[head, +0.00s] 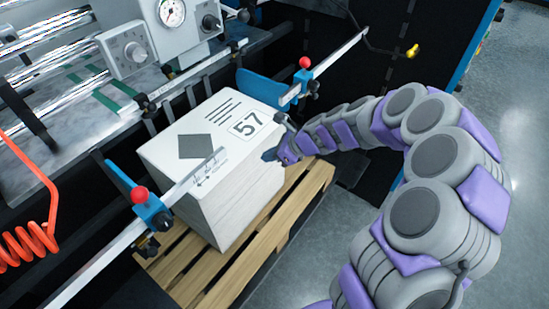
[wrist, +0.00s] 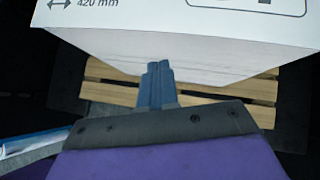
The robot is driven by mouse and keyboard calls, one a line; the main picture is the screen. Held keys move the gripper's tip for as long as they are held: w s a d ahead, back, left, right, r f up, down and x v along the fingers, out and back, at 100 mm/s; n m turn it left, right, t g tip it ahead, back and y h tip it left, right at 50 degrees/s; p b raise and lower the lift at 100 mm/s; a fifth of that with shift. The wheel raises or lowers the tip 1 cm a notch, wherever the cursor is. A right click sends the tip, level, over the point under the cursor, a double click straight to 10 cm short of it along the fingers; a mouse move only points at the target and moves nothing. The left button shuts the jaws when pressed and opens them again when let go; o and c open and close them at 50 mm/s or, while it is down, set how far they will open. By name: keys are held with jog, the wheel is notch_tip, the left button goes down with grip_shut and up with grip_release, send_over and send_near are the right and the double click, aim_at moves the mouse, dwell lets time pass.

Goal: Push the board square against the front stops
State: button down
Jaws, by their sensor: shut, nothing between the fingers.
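The board is the white top sheet (head: 215,128) of a tall stack, printed with a dark square, lines and the number 57. The stack stands on a wooden pallet (head: 215,280). My gripper (head: 268,155) is at the near right side of the stack, close to its upper edge. In the wrist view the shut blue-grey fingers (wrist: 158,82) point at the stack's side face (wrist: 210,62). I cannot tell whether they touch it. Two blue guides with red knobs, one at the left (head: 150,208) and one at the back right (head: 302,85), flank the stack.
The machine with a gauge (head: 172,12) and a dial (head: 122,50) stands behind the stack. Metal rails (head: 120,250) run beside it, and an orange coiled hose (head: 25,240) hangs at the left. Grey floor (head: 515,130) is clear at the right.

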aim_at(246, 156)
jog(key=a, duration=0.6)
jog(key=shift+w+f, duration=0.1)
jog(key=shift+f, duration=0.05)
jog(key=shift+w+d, duration=0.2)
jog(key=shift+d, duration=0.75)
jog(key=shift+w+a+p, duration=0.2)
jog(key=shift+a+p, duration=0.6)
jog(key=shift+p, duration=0.4)
jog(key=shift+s+a, duration=0.1)
jog(key=shift+a, duration=0.1)
jog(key=shift+d, duration=0.1)
